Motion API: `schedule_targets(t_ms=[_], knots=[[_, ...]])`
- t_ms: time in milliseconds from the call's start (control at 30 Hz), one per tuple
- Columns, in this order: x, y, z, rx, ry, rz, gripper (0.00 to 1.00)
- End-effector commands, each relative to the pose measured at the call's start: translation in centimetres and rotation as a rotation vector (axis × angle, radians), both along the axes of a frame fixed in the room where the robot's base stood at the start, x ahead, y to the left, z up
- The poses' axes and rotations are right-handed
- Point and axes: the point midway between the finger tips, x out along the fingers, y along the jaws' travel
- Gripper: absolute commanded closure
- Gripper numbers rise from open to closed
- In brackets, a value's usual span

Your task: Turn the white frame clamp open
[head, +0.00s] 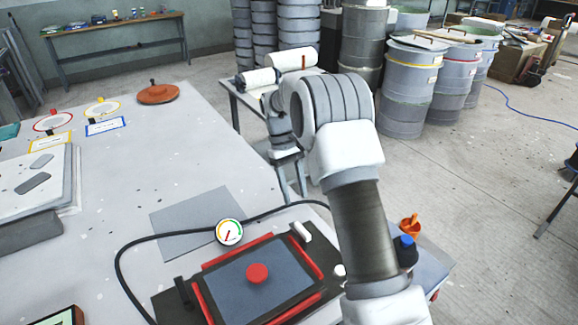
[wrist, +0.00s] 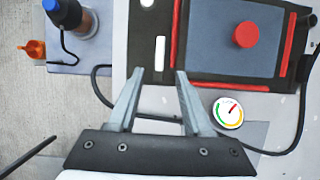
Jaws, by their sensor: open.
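The white frame clamp (head: 300,231) is a short white bar at the far right corner of a dark frame with red edge strips (head: 318,265). In the wrist view the clamp (wrist: 160,52) stands on the black border, beside a red strip, its long side pointing away from my gripper. My gripper (wrist: 160,71) is open and empty. Its fingertips are just short of the clamp, one to each side of its line; I cannot tell the height between them. In the head view my fingers cannot be made out.
A red knob (wrist: 246,34) sits on the grey panel. A pressure gauge (wrist: 228,112) and black hose (wrist: 102,85) lie close to my fingers. A blue-capped bottle (wrist: 75,18) and orange cup (wrist: 36,48) stand at the left.

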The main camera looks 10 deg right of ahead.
Motion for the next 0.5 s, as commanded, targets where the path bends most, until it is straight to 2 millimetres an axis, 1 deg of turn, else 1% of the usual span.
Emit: schedule_targets(t_ms=[33, 200, 333, 500], knots=[[0.5, 0.2, 1.2, 0.001, -0.004, 0.0, 0.5], [1.7, 0.7, 4.2, 0.0, -0.002, 0.001, 0.5], [2.2, 0.9, 5.6, 0.0, 0.0, 0.0, 0.5], [2.6, 1.1, 6.7, 0.0, 0.0, 0.0, 0.5]])
